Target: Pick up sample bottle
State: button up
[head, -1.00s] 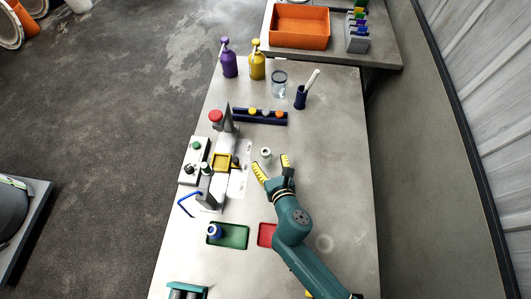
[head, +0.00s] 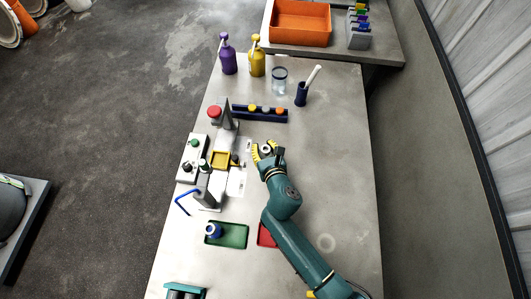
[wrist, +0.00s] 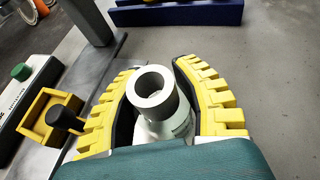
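The sample bottle is a small white bottle with a round, open-looking top, standing upright on the table right of the column apparatus. In the head view the bottle (head: 266,149) sits between the yellow fingers of my gripper (head: 265,150). In the wrist view the bottle (wrist: 154,92) is in the middle, and the fingers of my gripper (wrist: 160,105) curve round both its sides, their dark inner faces against its body. The gripper looks shut on it.
The column apparatus (head: 228,138) and a yellow square holder (head: 220,160) stand close on the left. A dark blue rack (head: 259,115) lies behind the bottle. A green tray (head: 233,236) and a red tray (head: 266,236) are nearer. The table's right side is clear.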

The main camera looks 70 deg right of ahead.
grip_shut()
